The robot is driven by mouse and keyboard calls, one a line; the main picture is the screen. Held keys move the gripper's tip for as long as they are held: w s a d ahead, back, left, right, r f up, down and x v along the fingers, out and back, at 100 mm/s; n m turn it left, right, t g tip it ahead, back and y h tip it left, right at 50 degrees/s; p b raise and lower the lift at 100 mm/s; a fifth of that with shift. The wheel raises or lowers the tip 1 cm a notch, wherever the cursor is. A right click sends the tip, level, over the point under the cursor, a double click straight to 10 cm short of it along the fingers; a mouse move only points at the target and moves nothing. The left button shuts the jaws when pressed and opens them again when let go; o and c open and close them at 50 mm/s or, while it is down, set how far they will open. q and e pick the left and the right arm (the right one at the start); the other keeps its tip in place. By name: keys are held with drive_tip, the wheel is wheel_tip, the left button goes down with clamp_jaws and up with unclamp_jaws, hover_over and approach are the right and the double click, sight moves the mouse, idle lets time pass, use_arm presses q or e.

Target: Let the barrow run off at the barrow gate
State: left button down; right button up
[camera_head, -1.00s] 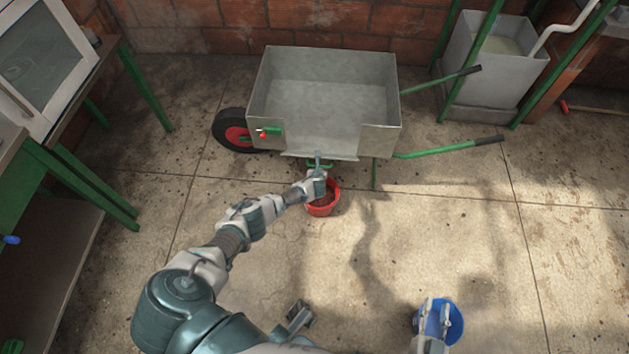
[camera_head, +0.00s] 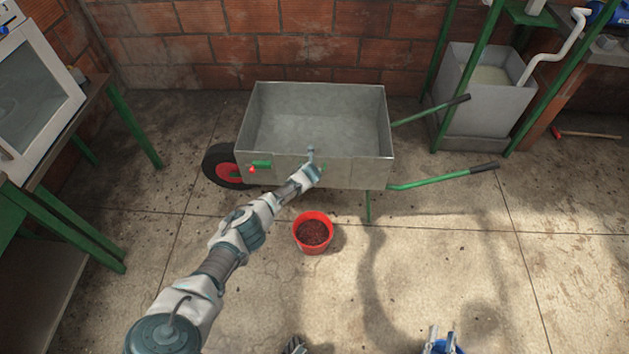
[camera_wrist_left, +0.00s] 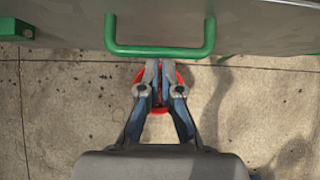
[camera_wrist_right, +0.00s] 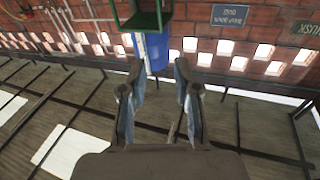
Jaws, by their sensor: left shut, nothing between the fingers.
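The grey metal barrow (camera_head: 360,172) stands against the brick wall, with its wheel at the left and its handles at the right. Its near side looks unbroken, and the gate there seems raised. A small green latch with a red knob (camera_head: 252,169) sits left on that side. In the left wrist view, the gate's green handle (camera_wrist_left: 160,50) lies just beyond my left gripper (camera_wrist_left: 160,68). That gripper is shut and empty, before the gate in the head view (camera_head: 311,155). A red bucket (camera_head: 313,217) with dark red contents stands on the floor below. My right gripper (camera_wrist_right: 158,68) is open and empty.
A grey tank (camera_head: 487,90) in a green frame stands at the back right. Green tables (camera_head: 70,215) line the left. The floor at right is mostly clear.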

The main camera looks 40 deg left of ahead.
use_arm(q)
drive_tip(key=shift+w+a+r, duration=0.4)
drive_tip(key=shift+w+r, duration=0.1)
drive_tip(key=shift+w, duration=0.2)
use_arm(e)
drive_tip(key=shift+a+r+t, duration=0.2)
drive_tip(key=shift+r+t, duration=0.15)
drive_tip(key=shift+r, duration=0.1)
drive_tip(key=shift+a+r+t, duration=0.2)
drive_tip(key=shift+r+t, duration=0.15)
drive_tip(key=shift+r, duration=0.1)
